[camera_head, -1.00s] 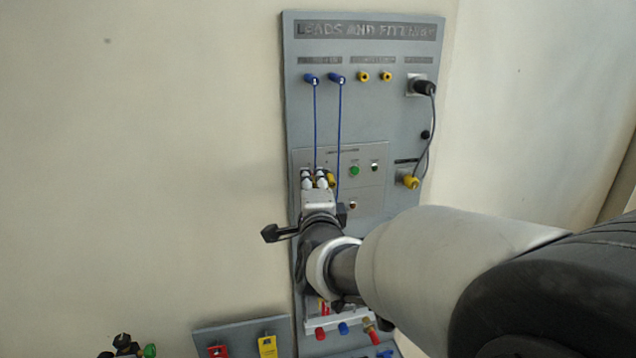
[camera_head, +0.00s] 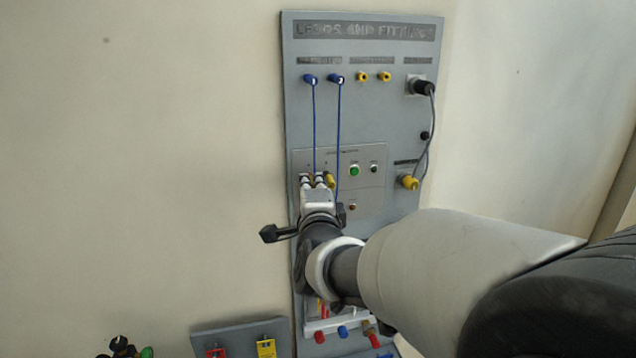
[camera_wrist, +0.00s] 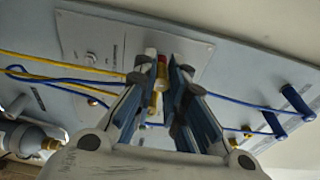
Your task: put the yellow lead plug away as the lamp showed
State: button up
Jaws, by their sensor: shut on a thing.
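My gripper (camera_head: 312,181) is at the small control plate on the grey panel, left of a green round button or lamp (camera_head: 354,170). In the wrist view my gripper (camera_wrist: 161,85) has its two fingers close together around a yellow plug (camera_wrist: 158,96). A red and white part shows just beyond it. Yellow leads (camera_wrist: 60,61) run off to the left in that view. In the head view a yellow piece (camera_head: 330,180) shows at the right side of my fingertips. Whether the plug's tip is in a socket is hidden by the fingers.
Two blue plugs (camera_head: 309,78) with hanging blue leads and two yellow sockets (camera_head: 362,76) are on the panel's upper part. A black connector (camera_head: 423,87) joins a grey lead to a yellow fitting (camera_head: 410,182) at right. Red and yellow tags (camera_head: 266,347) stand below left.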

jog(key=shift+s, duration=0.1)
grip_shut()
jog(key=shift+s+d+b, duration=0.25)
jog(key=shift+s+b, duration=0.15)
jog(key=shift+s, duration=0.35)
jog(key=shift+s+d+b, duration=0.2)
jog(key=shift+s+b, duration=0.2)
jog(key=shift+s, duration=0.4)
jog(key=shift+s+d+b, duration=0.25)
jog(key=shift+s+b, duration=0.15)
jog(key=shift+s, duration=0.35)
